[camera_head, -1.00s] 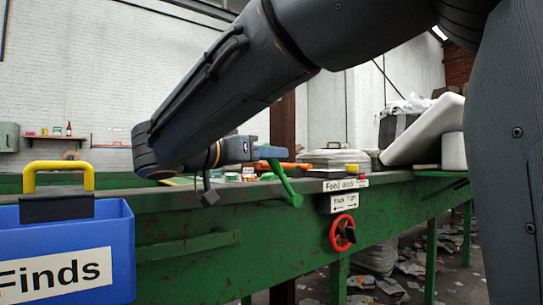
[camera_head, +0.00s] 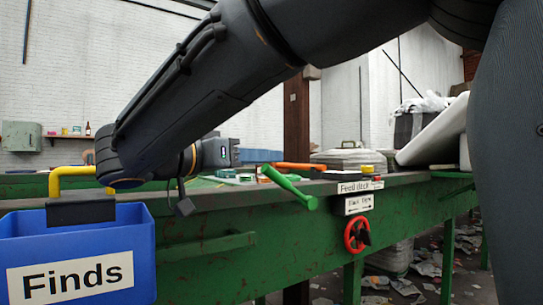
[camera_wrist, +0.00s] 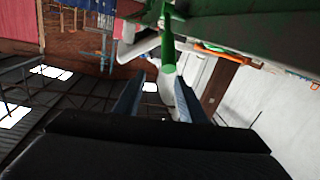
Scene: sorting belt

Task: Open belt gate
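A green lever handle (camera_head: 290,187) sticks out over the near edge of the green belt frame (camera_head: 220,232), sloping down to the right. It also shows in the wrist view (camera_wrist: 168,56), ahead of the fingertips and slightly right of the middle between them. My gripper (camera_wrist: 160,80) is open, with its two fingers apart and nothing visible held. In the head view my wrist is left of the lever, with a gap between them; the fingers are hard to make out there. Whether this lever works the gate cannot be read from any label.
A blue bin (camera_head: 75,265) labelled "Finds" with a yellow handle hangs at the near left, below my arm. A red handwheel (camera_head: 356,235) and a "Feed deck" sign (camera_head: 358,186) are right of the lever. Small items and an orange bar (camera_head: 300,166) lie on the belt.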

